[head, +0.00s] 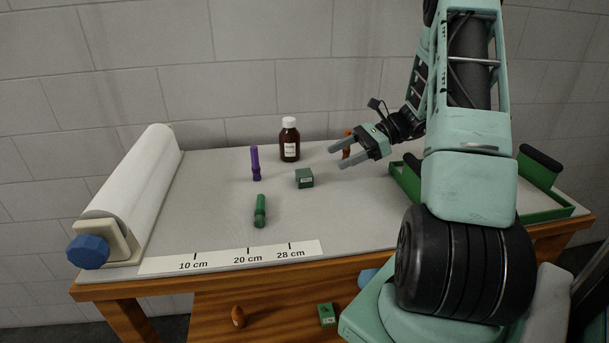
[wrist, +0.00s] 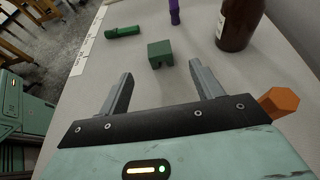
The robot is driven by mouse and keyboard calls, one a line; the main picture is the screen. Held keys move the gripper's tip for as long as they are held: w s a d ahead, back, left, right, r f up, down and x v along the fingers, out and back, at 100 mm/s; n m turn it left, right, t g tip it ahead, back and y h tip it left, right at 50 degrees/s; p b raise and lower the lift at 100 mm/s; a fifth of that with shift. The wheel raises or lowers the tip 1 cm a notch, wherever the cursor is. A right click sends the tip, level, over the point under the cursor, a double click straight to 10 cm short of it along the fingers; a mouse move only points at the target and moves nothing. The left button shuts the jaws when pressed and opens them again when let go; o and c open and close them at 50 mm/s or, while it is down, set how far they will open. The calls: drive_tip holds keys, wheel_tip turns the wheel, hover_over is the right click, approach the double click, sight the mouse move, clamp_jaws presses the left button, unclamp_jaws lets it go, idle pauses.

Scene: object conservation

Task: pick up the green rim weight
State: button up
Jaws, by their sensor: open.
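A small dark green block, which looks like the green rim weight (head: 304,178), rests on the grey tabletop near the middle. In the wrist view, the green block (wrist: 160,54) lies ahead of the fingertips, roughly centred between them, with a notch in its near side. My gripper (head: 336,157) is open and empty, to the right of the block and apart from it. Its two fingers also show in the wrist view (wrist: 160,70). A similar green block (head: 327,315) shows low in front of the table.
An orange object (wrist: 280,103) is close beside my gripper. A white roll (head: 134,180) is at left, a green tray (head: 545,215) at right. A ruler strip (head: 220,259) lines the front.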

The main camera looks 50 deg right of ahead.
sight(306, 172)
drive_tip(key=p+x, duration=0.2)
drive_tip(key=x, duration=0.9)
drive_tip(key=shift+a, duration=0.1)
drive_tip(key=c, duration=1.1)
